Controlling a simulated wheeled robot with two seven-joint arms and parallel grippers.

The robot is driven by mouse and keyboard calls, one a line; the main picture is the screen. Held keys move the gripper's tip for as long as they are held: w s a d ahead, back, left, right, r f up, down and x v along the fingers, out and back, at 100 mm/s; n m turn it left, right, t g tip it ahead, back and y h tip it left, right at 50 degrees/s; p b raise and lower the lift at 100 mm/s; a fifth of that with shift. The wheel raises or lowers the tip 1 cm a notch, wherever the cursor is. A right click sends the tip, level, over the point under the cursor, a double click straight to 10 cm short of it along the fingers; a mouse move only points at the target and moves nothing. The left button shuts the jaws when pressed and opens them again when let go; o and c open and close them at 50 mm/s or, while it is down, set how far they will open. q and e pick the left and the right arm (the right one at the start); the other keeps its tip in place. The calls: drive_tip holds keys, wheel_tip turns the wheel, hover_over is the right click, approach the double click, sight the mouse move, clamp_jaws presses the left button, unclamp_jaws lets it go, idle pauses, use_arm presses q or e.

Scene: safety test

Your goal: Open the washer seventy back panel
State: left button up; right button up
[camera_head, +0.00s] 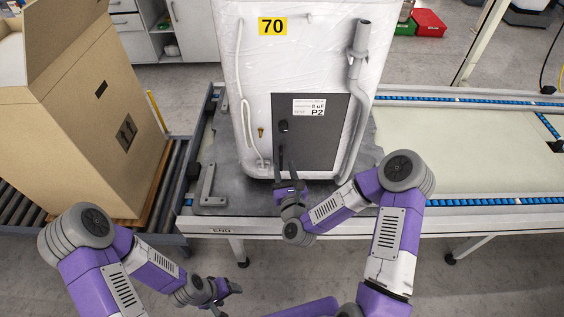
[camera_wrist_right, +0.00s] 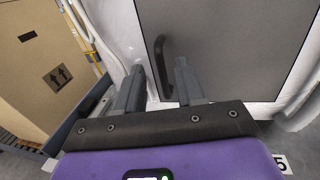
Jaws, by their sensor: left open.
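My right gripper (camera_head: 287,160) is in front of the panel's lower left. In the wrist view, its fingers (camera_wrist_right: 160,75) are apart, with the handle between and beyond them; contact is unclear. My left gripper (camera_head: 228,291) is open and empty, low in front of the conveyor.
A large cardboard box (camera_head: 75,110) stands on a roller conveyor (camera_head: 178,185) at the left. The washer stands on a conveyor table whose belt (camera_head: 465,145) is clear at right. A grey hose (camera_head: 354,110) runs down the washer's right side. Red and green crates (camera_head: 429,22) lie behind.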

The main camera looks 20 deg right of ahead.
sight(281, 159)
drive_tip(key=w, duration=0.3)
drive_tip(key=shift+w+d, duration=0.15)
drive_tip(key=shift+w, duration=0.2)
clamp_jaws()
